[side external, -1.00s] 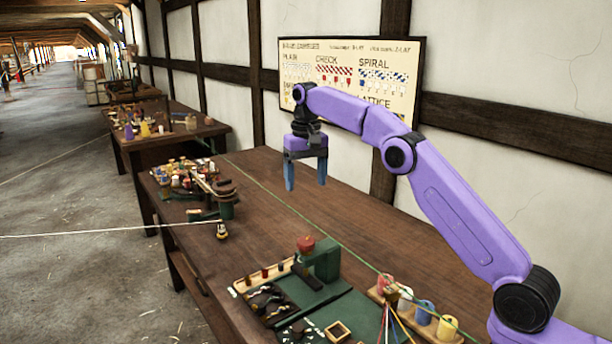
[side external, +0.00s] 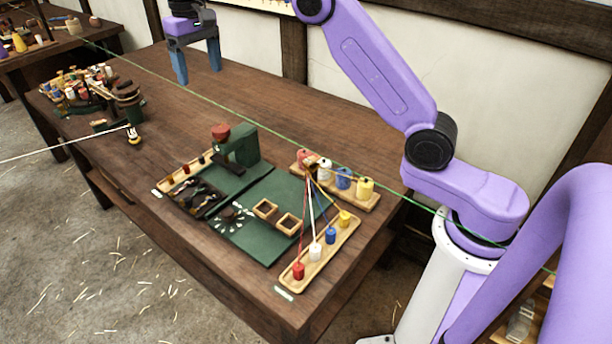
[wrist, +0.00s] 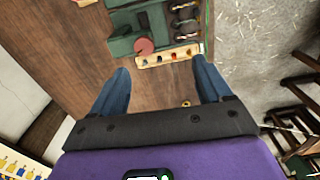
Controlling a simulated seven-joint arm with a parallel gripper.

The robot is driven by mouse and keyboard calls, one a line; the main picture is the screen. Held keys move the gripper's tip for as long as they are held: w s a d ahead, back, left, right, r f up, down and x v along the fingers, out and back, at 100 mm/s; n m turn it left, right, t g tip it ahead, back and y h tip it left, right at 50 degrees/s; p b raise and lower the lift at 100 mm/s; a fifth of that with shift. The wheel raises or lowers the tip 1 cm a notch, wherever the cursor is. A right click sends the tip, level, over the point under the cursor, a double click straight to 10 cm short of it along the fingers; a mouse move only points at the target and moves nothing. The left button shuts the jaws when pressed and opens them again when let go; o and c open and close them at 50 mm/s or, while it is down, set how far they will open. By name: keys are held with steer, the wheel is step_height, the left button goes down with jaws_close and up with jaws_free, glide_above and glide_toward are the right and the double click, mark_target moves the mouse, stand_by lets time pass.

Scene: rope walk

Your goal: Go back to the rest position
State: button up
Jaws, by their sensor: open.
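My gripper (side external: 197,60) has two blue fingers spread apart with nothing between them. It hangs over the far part of the brown wooden table (side external: 150,75), near the wall. Its fingers also show in the wrist view (wrist: 162,88), with bare table between them. The purple arm reaches from its base at the right, along the wall side, to the gripper. I cannot tell exactly how high the fingertips are above the table.
A green board (side external: 265,215) with compartments and a red-topped block (side external: 236,145) lies at the near end. Spools (side external: 343,178) stand in a wooden rack, with coloured bobbins (side external: 315,250) in front. A thin green line (side external: 270,146) crosses above the table. A cluttered stand (side external: 125,95) is at left.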

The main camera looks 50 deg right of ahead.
steer(key=s+a+f+n, duration=0.1)
steer(key=s+a+n, duration=0.2)
steer(key=s, duration=0.8)
steer(key=s+a+f+n, duration=0.15)
steer(key=s+n, duration=0.25)
steer(key=s, duration=0.6)
steer(key=s+d+f+n, duration=0.3)
steer(key=s+d, duration=0.1)
steer(key=s, duration=0.7)
steer(key=s+d+f+n, duration=0.3)
steer(key=s+d+f, duration=0.1)
steer(key=s, duration=0.8)
steer(key=shift+d+f, duration=0.15)
steer(key=shift+d, duration=0.55)
steer(key=shift+w, duration=0.1)
